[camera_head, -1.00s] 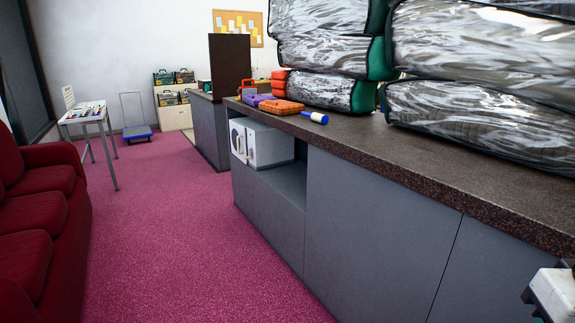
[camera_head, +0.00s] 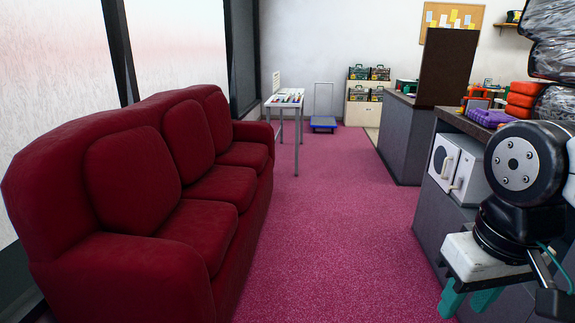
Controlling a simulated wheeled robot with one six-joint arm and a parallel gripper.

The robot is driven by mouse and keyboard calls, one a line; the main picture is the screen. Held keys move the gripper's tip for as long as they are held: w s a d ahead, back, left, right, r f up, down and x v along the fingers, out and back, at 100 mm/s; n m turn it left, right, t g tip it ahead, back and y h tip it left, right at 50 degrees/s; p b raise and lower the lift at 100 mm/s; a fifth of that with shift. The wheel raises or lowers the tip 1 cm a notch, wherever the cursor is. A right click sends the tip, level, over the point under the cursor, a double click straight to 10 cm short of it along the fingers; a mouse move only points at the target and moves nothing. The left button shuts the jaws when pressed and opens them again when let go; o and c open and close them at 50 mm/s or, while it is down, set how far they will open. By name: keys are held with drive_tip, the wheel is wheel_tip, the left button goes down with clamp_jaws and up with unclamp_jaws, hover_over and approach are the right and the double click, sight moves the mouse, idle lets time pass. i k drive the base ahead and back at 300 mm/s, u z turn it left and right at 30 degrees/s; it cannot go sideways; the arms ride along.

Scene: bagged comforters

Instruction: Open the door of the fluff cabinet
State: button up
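No label marks a fluff cabinet. A white box-shaped appliance (camera_head: 458,168) with a dark round window and a pale vertical handle (camera_head: 454,174) sits in the open bay of the grey counter at right. Its front looks shut. I cannot tell for sure that it is the fluff cabinet. My gripper (camera_head: 463,306) is at the lower right, nearer to me than the appliance and apart from it. Its two green fingers point down with a gap between them and nothing visible held. My arm hides the right part of the appliance and much of the counter front.
A red sofa (camera_head: 190,190) lines the left side. The pink carpet (camera_head: 330,220) between sofa and counter is clear. A small table (camera_head: 285,101), a blue cart (camera_head: 323,124) and another grey counter (camera_head: 400,135) stand farther back. Orange cases (camera_head: 523,94) and bagged comforters (camera_head: 555,45) lie on the near counter.

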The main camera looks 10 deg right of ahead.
sight(446, 155)
drive_tip(key=u, duration=0.2)
drive_tip(key=i, duration=2.1)
drive_tip(key=z, duration=0.45)
drive_tip(key=i, duration=1.65)
drive_tip(key=z, duration=1.5)
drive_tip(key=i, duration=0.75)
drive_tip(key=z, duration=0.4)
